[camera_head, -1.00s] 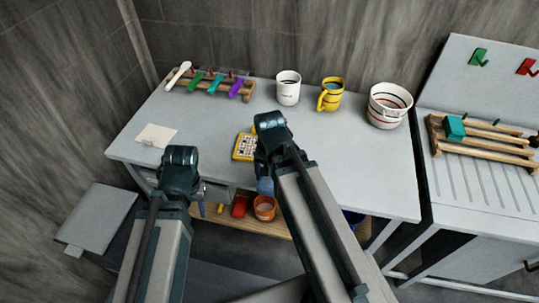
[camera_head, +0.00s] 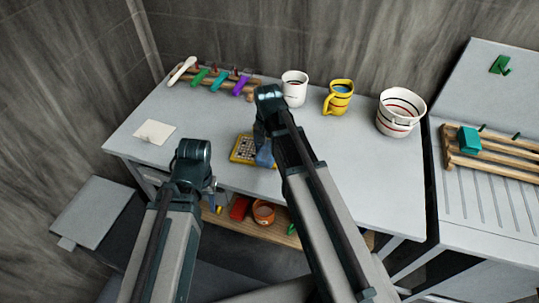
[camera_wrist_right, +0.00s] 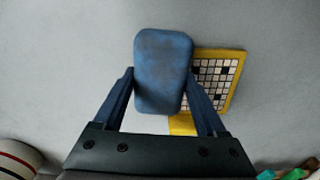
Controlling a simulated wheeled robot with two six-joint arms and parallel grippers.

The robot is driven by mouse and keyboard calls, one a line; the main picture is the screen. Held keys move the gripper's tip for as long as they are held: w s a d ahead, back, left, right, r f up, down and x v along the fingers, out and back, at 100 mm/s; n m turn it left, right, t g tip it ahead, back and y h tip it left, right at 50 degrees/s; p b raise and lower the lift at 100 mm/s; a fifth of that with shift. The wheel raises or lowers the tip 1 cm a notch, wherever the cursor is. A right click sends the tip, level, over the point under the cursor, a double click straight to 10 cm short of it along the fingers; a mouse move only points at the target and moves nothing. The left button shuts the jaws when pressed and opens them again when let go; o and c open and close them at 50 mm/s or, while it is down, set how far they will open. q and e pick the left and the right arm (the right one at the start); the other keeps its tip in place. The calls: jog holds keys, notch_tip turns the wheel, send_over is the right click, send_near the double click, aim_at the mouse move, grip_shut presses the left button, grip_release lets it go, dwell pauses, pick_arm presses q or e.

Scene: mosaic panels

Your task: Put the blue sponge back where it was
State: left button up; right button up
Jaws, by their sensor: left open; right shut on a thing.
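The blue sponge (camera_wrist_right: 163,72) is held between the fingers of my right gripper (camera_wrist_right: 163,95), which is shut on it. In the head view my right gripper (camera_head: 264,155) is over the grey table (camera_head: 330,170), beside the yellow-framed mosaic panel (camera_head: 242,149), and my arm hides part of it. In the right wrist view the sponge overlaps the left edge of the panel (camera_wrist_right: 238,75); I cannot tell whether it touches the table. My left gripper (camera_head: 214,190) is open at the table's front edge, partly hidden by my left arm.
A wooden rack (camera_head: 250,84) with coloured-handled tools, a white mug (camera_head: 294,92), a yellow mug (camera_head: 338,103) and a striped bucket (camera_head: 400,115) line the back. A white card (camera_head: 154,132) lies left. A lower shelf holds an orange pot (camera_head: 263,214). At right is a slatted rack (camera_head: 490,172) with a teal block.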

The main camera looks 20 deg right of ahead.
notch_tip(320, 180, down, 3)
jog(key=shift+r+b, duration=0.15)
jog(key=shift+b, duration=0.75)
jog(key=shift+d+r, duration=0.1)
jog(key=shift+f, duration=0.2)
jog(key=o, duration=1.1)
jog(key=shift+o, duration=0.2)
jog(key=shift+r, duration=0.15)
